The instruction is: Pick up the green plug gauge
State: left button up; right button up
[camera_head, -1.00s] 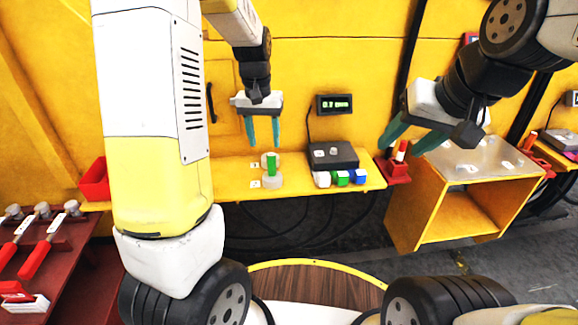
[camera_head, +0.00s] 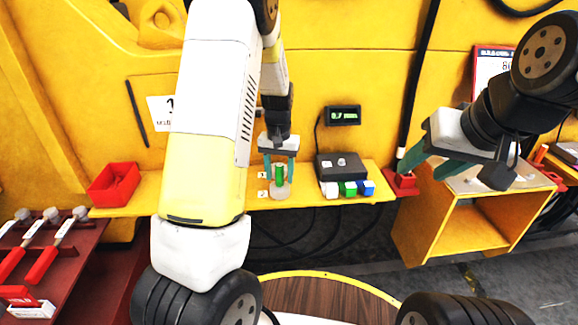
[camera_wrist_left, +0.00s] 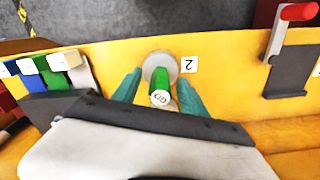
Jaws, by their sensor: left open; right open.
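The green plug gauge (camera_head: 280,174) stands upright on a round grey base (camera_head: 281,191) on the yellow shelf. My left gripper (camera_head: 279,178) is open and lowered over it, with its teal fingers on either side of the gauge. In the left wrist view the green gauge (camera_wrist_left: 161,92) shows its pale marked end between the two open fingers of my left gripper (camera_wrist_left: 158,90). I cannot tell whether either finger touches it. My right gripper (camera_head: 422,168) is open and empty at the right, above the yellow stand.
A dark box (camera_head: 337,166) with white, green and blue blocks stands right of the gauge. A small display (camera_head: 342,116) hangs above it. A red bin (camera_head: 114,184) is on the shelf's left. The yellow stand (camera_head: 470,228) is at the right.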

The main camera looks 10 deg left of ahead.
pick_arm(q)
grip_shut()
jog(key=shift+r, duration=0.1)
